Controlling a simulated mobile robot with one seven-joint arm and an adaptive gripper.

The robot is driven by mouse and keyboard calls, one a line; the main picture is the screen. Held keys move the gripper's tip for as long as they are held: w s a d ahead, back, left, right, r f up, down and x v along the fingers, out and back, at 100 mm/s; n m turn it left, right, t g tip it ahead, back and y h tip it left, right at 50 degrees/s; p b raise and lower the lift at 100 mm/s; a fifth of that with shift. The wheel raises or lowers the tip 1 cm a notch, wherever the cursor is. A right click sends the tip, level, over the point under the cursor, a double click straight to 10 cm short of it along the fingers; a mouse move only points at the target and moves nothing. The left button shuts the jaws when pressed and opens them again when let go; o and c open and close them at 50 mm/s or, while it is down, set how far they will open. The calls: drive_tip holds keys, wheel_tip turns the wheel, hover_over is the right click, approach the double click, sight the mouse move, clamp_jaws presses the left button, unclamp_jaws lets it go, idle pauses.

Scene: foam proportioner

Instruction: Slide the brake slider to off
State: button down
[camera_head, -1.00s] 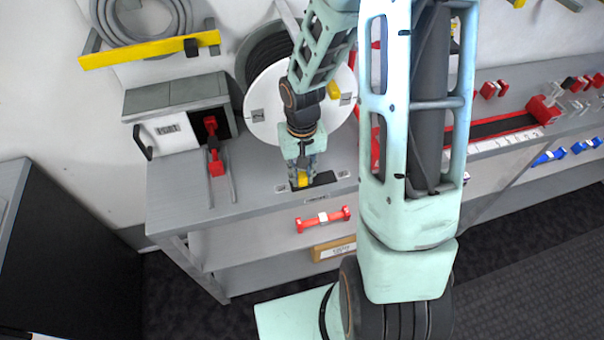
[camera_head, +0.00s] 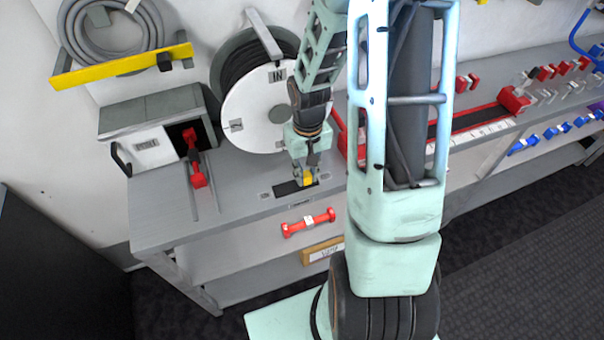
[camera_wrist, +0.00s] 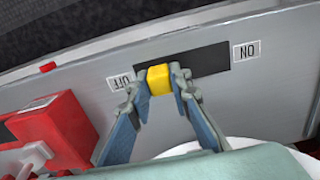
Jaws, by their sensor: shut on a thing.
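The brake slider's yellow knob (camera_head: 307,179) stands in a black slot (camera_head: 287,188) on the grey bench top. In the wrist view, the knob (camera_wrist: 158,80) is at the left end of the slot (camera_wrist: 208,59), beside the OFF label (camera_wrist: 120,81). The ON label (camera_wrist: 245,52) is beyond the slot's right end. My gripper (camera_wrist: 160,86) is shut on the knob, one finger on each side. In the head view, my gripper (camera_head: 306,176) reaches down from above at the slot's right end.
A hose reel with a white disc (camera_head: 255,110) stands behind the slot. A grey box (camera_head: 155,125) with a red handle (camera_head: 194,160) is to the left. Red parts (camera_wrist: 55,125) are close at left in the wrist view.

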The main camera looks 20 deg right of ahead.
drive_tip(key=c, duration=1.8)
unclamp_jaws()
drive_tip(key=shift+d, duration=0.3)
drive_tip(key=shift+o, duration=0.2)
drive_tip(key=shift+a, duration=0.1)
